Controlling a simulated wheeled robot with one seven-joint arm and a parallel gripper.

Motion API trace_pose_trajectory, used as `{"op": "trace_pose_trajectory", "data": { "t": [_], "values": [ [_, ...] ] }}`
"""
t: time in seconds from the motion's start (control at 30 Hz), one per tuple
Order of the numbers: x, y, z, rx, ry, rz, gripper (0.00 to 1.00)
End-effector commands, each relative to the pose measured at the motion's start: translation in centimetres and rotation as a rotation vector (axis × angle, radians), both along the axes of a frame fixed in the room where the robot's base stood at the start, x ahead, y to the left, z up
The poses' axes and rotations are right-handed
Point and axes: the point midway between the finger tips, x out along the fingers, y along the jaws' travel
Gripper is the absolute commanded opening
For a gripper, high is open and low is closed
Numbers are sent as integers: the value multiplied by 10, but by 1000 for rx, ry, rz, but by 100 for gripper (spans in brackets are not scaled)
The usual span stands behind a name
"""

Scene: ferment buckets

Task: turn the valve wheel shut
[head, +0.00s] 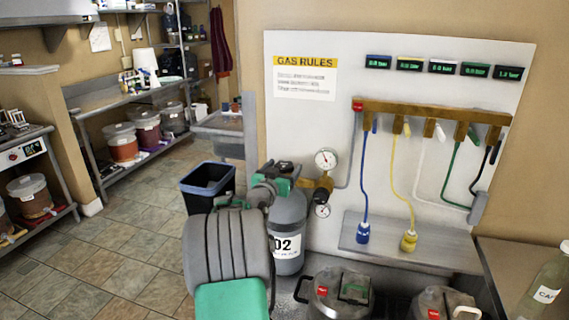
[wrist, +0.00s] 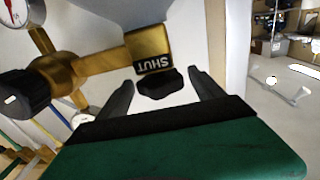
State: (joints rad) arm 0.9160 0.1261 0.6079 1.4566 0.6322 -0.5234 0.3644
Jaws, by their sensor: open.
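The valve wheel (wrist: 160,84) is small and black. It sits just below the brass valve body (wrist: 148,45), which carries a "SHUT" label (wrist: 153,63). My gripper (wrist: 161,79) is open, with one dark finger on each side of the wheel and visible gaps between fingers and wheel. In the head view, my arm reaches the top of the grey gas cylinder (head: 288,222), labelled "02". There my gripper and arm hide the wheel. The brass regulator with an upper gauge (head: 326,159) and a lower gauge (head: 322,211) is right of the gripper.
A second black knob (wrist: 27,95) is on the brass fitting at left in the wrist view. A white gas panel (head: 300,130) with coloured hoses stands behind. Metal kegs (head: 338,292) stand in front, right of my arm. A dark bin (head: 207,185) stands left; the tiled floor beyond is clear.

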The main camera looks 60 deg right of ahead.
Motion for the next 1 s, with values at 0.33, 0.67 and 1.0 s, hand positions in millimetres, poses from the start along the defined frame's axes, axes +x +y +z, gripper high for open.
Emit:
{"op": "trace_pose_trajectory", "data": {
  "t": [0.33, 0.67, 1.0],
  "values": [
    [2, -11, 0, 0, 0, 2, 77],
    [2, -11, 0, 1, 0, 2, 51],
    [2, -11, 0, 1, 0, 2, 23]
  ]
}}
